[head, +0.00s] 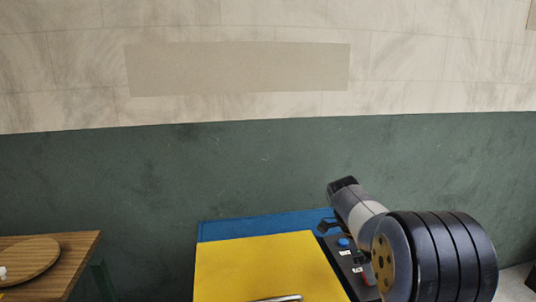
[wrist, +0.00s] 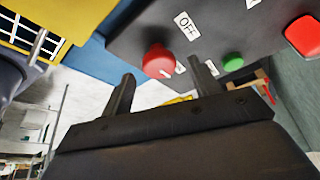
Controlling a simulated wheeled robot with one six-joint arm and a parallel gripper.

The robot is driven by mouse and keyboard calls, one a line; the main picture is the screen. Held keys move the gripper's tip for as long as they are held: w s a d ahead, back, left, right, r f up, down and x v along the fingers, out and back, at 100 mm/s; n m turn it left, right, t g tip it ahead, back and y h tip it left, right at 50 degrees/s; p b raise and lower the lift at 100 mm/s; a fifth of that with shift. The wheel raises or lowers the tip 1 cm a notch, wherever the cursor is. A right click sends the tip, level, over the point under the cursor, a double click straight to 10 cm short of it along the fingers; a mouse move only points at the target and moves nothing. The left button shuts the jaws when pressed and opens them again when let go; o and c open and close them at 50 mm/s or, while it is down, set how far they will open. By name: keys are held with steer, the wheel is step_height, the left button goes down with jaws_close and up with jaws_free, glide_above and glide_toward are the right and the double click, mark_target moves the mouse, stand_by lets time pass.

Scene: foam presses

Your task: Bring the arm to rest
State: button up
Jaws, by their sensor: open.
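My arm (head: 435,258) reaches from the lower right over the press's dark control panel in the head view. My gripper (wrist: 163,88) shows in the wrist view with its two dark fingers apart and nothing between them. A round red button (wrist: 158,62) on the dark panel (wrist: 225,28) appears just beyond the fingertips; I cannot tell how far off it is. In the head view the arm covers part of the panel, and I cannot make out the fingertips clearly there.
The yellow press (head: 255,262) has a blue part (head: 255,227) behind it. The panel carries a blue button (head: 343,242), a green button (wrist: 233,62), a red square button (wrist: 303,35) and an OFF label (wrist: 187,25). A wooden table (head: 75,247) holds a round board (head: 25,262) at left.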

steer(key=shift+x, duration=1.05)
steer(key=shift+a+r+n, duration=0.1)
steer(key=shift+r+n, duration=0.15)
steer(key=shift+n, duration=0.25)
steer(key=shift+s+n+t, duration=0.1)
steer(key=shift+n+t, duration=0.5)
steer(key=shift+n, duration=0.3)
steer(key=n+t, duration=0.1)
steer(key=n, duration=0.2)
steer(key=shift+r+p, duration=0.1)
steer(key=shift+p, duration=0.25)
steer(key=n+t+p, duration=0.1)
steer(key=n, duration=0.2)
steer(key=shift+s+y+p, duration=0.15)
steer(key=shift+y+p, duration=0.15)
steer(key=n+t+y+p, duration=0.1)
steer(key=n+p, duration=0.2)
steer(key=n, duration=0.1)
steer(key=shift+n+p, duration=0.4)
steer(key=shift+s+d+n+t+y+p, duration=0.15)
steer(key=shift+n+t+y+p, duration=0.2)
steer(key=shift+n+p, duration=0.6)
steer(key=shift+w+d+n+t+y+p, duration=0.1)
steer(key=shift+n+t+y+p, duration=0.3)
steer(key=shift+n, duration=0.85)
steer(key=shift+v, duration=0.75)
